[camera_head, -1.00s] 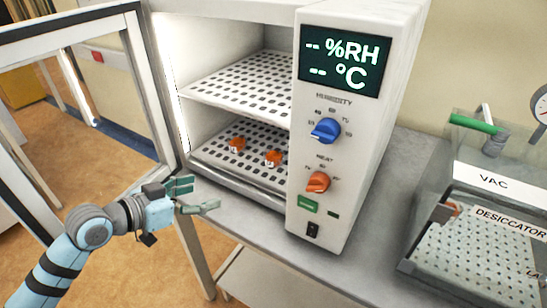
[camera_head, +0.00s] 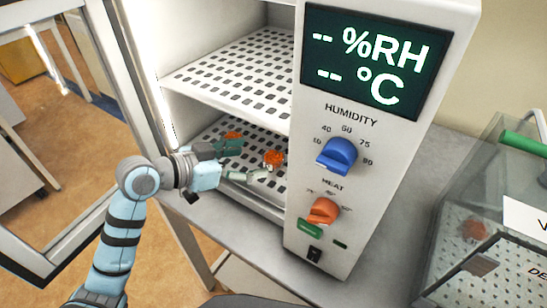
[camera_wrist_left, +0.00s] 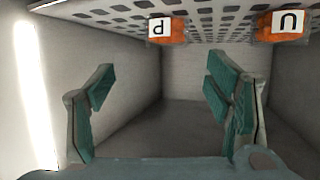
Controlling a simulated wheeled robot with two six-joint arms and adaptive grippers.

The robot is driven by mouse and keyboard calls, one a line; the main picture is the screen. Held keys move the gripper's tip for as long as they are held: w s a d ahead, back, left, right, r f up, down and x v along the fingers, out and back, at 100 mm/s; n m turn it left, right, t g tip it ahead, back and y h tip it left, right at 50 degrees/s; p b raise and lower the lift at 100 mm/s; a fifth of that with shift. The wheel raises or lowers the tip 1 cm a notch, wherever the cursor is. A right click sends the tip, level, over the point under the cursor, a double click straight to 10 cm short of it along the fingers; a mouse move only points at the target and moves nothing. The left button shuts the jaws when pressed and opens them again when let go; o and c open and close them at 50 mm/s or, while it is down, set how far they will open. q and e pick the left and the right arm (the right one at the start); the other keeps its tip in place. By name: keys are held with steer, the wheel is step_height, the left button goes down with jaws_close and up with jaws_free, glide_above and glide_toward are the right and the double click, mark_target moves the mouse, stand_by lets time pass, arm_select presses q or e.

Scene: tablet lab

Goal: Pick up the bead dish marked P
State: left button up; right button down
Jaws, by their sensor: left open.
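Two small orange bead dishes stand on the lower perforated shelf of the open humidity chamber. The wrist view is upside down; there the dish marked P (camera_wrist_left: 166,31) is near the top centre, in line with my open jaws. It seems to be the right-hand dish in the head view (camera_head: 273,158). The other dish (camera_wrist_left: 283,27), with a letter like U or n, is at the wrist view's upper right; it is partly hidden behind a finger in the head view (camera_head: 233,135). My left gripper (camera_head: 248,161) is open and empty, just short of the P dish. My right gripper is out of view.
The upper perforated shelf (camera_head: 240,78) hangs above the dishes. The chamber's control panel (camera_head: 350,130) stands close on the right, the open glass door (camera_head: 55,190) on the left. A clear desiccator (camera_head: 500,240) with an orange item inside stands at far right.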

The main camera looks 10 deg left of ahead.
mark_target(272, 154)
arm_select(q)
steer(key=x, duration=0.5)
steer(key=a+x, duration=0.1)
steer(key=x, duration=0.1)
steer(key=shift+w+d+f+b, duration=0.1)
steer(key=shift+w+f+b, duration=0.2)
steer(key=shift+w+f, duration=0.1)
steer(key=shift+w+d, duration=0.15)
steer(key=shift+d, duration=0.05)
steer(key=c, duration=1.3)
steer(key=shift+o, duration=0.2)
